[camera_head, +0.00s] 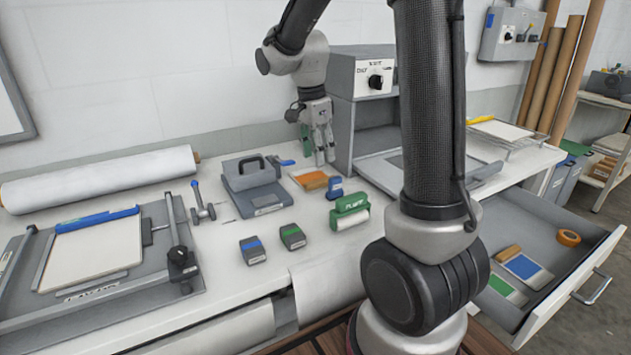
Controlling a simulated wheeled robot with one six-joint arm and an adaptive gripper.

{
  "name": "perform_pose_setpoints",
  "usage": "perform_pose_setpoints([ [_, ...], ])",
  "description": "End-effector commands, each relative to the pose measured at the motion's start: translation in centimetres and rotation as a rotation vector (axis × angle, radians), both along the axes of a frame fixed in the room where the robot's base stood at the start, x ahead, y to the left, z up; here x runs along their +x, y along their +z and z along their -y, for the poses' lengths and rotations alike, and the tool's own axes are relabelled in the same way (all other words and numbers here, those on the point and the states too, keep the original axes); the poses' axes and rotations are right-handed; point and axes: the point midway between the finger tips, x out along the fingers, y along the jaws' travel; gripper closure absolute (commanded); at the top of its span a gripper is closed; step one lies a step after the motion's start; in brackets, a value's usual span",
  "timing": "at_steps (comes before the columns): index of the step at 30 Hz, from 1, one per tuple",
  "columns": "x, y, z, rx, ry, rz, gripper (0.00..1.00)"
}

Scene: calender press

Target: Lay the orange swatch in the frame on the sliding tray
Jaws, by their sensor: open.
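The orange swatch (311,181) lies flat on the white bench, on or beside a paler sheet, just left of the press. My gripper (325,158) is open and points down, slightly above and behind the swatch. Nothing shows between its fingers; the exact gap to the swatch is hard to judge. The sliding tray (379,174) extends from the grey press (343,125) to the right of the swatch. My arm covers the middle of the tray, and the frame on it is only partly visible.
A grey handled box (258,187) is to the left. An open drawer (590,262) juts out at right.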

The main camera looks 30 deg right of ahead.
Motion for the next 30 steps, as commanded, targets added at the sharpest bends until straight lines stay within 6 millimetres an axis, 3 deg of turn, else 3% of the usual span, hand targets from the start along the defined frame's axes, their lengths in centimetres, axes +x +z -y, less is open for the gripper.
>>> perform_pose_setpoints([
  [8,-0.1,-2.5,0.3,0.000,-0.057,0.004,0.55],
  [18,-0.1,-7.3,0.7,0.001,-0.056,0.004,0.55],
  [26,-0.1,-7.8,0.7,0.001,-0.055,0.007,0.55],
  [27,-0.1,-7.8,0.7,0.001,-0.055,0.007,0.57],
  [30,-0.1,-7.8,0.7,0.001,-0.055,0.007,0.75],
])
